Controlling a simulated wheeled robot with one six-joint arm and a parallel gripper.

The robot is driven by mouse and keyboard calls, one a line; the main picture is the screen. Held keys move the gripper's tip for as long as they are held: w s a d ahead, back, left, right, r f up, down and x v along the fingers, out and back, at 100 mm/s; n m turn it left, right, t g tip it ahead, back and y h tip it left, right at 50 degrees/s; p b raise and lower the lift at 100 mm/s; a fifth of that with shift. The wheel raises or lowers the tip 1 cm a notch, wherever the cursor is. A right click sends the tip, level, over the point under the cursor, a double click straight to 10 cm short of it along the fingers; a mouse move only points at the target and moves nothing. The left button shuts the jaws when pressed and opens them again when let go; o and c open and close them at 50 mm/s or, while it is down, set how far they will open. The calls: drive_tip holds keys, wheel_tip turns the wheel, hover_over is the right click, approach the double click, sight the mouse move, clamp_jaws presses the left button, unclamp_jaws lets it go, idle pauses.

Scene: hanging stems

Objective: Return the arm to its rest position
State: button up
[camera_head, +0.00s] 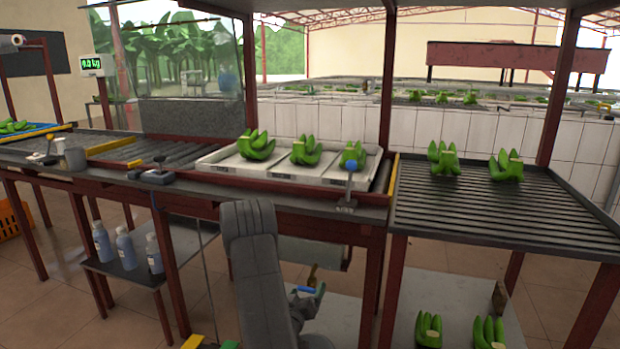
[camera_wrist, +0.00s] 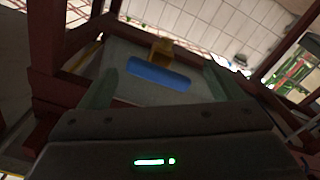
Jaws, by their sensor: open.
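My arm (camera_head: 255,262) rises dark grey in front of the table and bends down to the right, below the tabletop. In the wrist view my gripper (camera_wrist: 160,82) is open, its two greenish fingers wide apart. A blue flat thing (camera_wrist: 158,75) with a yellow-brown piece (camera_wrist: 161,48) shows between and beyond the fingers, over a grey surface. I cannot tell whether the fingers touch it. In the head view a small blue and green part (camera_head: 308,290) shows near the arm's end, by the lower shelf; the fingers are not clear there.
Above the arm, a white tray (camera_head: 218,164) holds green banana clusters (camera_head: 306,151) on the table. A blue-handled tool (camera_head: 349,180) stands at its front edge. A ribbed rack (camera_head: 470,213) at right bears more clusters. Bottles (camera_head: 125,247) stand on a shelf at left. Red table legs (camera_head: 369,290) stand close by.

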drive_tip(key=v, duration=0.9)
drive_tip(key=shift+s+p, duration=0.2)
drive_tip(key=shift+p, duration=0.15)
drive_tip(key=shift+r, duration=0.1)
